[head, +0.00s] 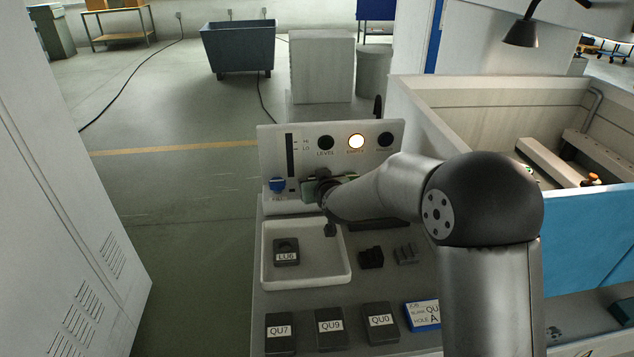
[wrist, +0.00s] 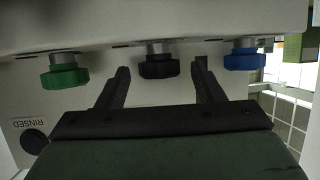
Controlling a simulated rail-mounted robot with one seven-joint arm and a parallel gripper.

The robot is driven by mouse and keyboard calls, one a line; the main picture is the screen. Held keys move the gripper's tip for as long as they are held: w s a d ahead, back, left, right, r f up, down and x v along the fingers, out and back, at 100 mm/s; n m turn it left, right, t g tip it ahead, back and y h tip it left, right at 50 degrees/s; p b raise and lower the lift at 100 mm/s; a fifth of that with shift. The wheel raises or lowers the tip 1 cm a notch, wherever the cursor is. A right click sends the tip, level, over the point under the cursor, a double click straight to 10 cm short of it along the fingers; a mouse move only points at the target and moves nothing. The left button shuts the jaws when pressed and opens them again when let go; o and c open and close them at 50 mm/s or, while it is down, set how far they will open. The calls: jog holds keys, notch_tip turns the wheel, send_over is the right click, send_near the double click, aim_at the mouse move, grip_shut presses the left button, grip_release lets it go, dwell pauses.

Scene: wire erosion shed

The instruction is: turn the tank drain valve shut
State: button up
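A row of valve knobs sits on the pale control panel (head: 262,160). In the wrist view, which is upside down, they are a green knob (wrist: 64,74), a black knob (wrist: 159,66) and a blue knob (wrist: 246,57). The blue knob also shows in the head view (head: 277,185) at the panel's left. My gripper (head: 318,190) is at the panel, to the right of the blue knob. In the wrist view my gripper (wrist: 163,72) is open, with its fingers either side of the black knob and a gap to each. No label naming the drain valve is readable.
The panel has a lit lamp (head: 356,141) and dark lamps beside it. Below, a white tray (head: 263,262) holds a block marked LU6 (head: 286,252). Several labelled blocks, such as QU7 (head: 280,333), lie in front. A large open tank (head: 480,88) stands at right.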

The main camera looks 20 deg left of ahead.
jog(key=shift+r, duration=0.1)
jog(key=b+v, duration=0.3)
jog(key=v, duration=1.4)
jog(key=shift+s+d, duration=0.2)
jog(key=shift+d, duration=0.1)
